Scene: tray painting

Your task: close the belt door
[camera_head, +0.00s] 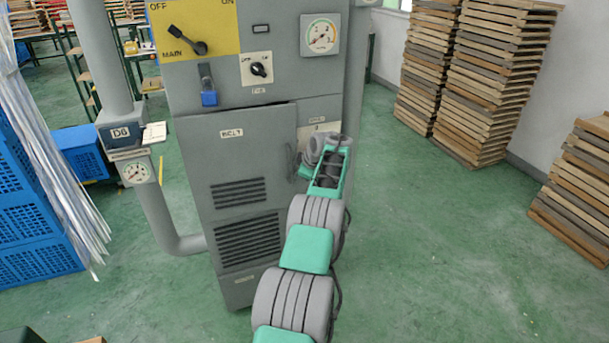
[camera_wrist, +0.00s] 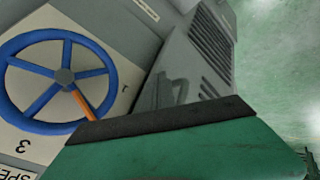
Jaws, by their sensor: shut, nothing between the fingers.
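The belt door (camera_head: 236,165) is a grey panel with a BELT label and two sets of vent slots on the front of the grey machine cabinet. It appears slightly ajar, with its right edge standing out from the face. In the wrist view the vented door (camera_wrist: 207,60) and a grey handle (camera_wrist: 172,92) show. My gripper (camera_head: 312,158) is at the door's right edge, partly hidden by my wrist. It is shut and empty. I cannot tell whether it touches the door.
A blue handwheel (camera_wrist: 64,78) with an orange pointer is beside the door. A grey pipe (camera_head: 165,215) curves into the cabinet on the left. Blue crates (camera_head: 35,225) stand farther left, and board stacks (camera_head: 480,75) at the right.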

